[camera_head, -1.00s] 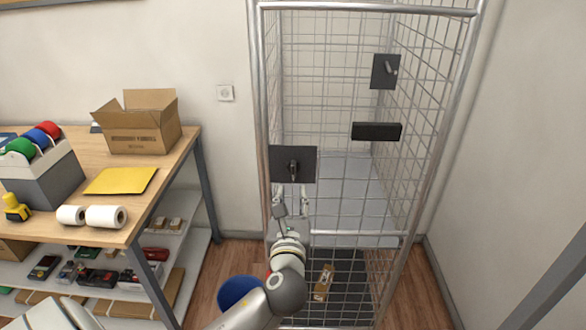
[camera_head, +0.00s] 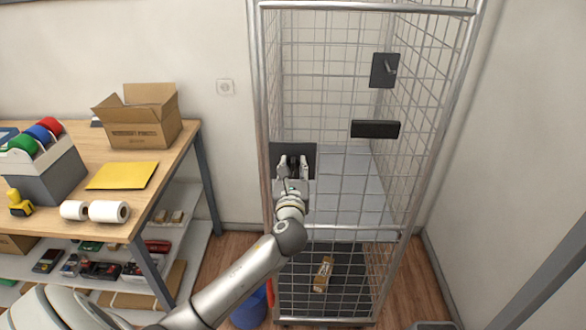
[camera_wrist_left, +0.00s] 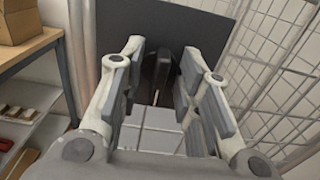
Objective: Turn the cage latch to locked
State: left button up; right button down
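The wire cage (camera_head: 404,230) stands against the wall. A dark latch plate (camera_head: 308,150) is on its left front, with a black latch handle that also shows in the left wrist view (camera_wrist_left: 162,72). My left gripper (camera_head: 292,166) is at this plate. In the left wrist view its fingers (camera_wrist_left: 165,85) are open, one on each side of the handle, with gaps between. The handle looks roughly upright; its lower part is hard to make out. A second dark plate with a grey lever (camera_head: 384,70) is at the upper right of the cage. My right gripper is not in view.
A black bar (camera_head: 375,129) sits below the upper plate. A small carton (camera_head: 323,274) lies on the cage floor. The table (camera_head: 125,225) at left holds an open box (camera_head: 140,118), a yellow envelope (camera_head: 122,175) and white rolls. A blue bin (camera_head: 249,312) stands below my left arm.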

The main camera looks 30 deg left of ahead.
pick_arm(q)
jog(key=shift+c, duration=0.3)
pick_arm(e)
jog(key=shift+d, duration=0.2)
pick_arm(q)
grip_shut()
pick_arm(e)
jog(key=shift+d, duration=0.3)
pick_arm(q)
jog(key=n, duration=0.4)
jog(key=shift+s+f, duration=0.1)
jog(key=n+b, duration=0.1)
jog(key=n, duration=0.3)
jog(key=shift+a+f+n, duration=0.1)
jog(key=shift+n, duration=0.2)
jog(key=shift+a+f+n+b, duration=0.1)
jog(key=shift+n+b, duration=1.05)
jog(key=shift+n, duration=3.05)
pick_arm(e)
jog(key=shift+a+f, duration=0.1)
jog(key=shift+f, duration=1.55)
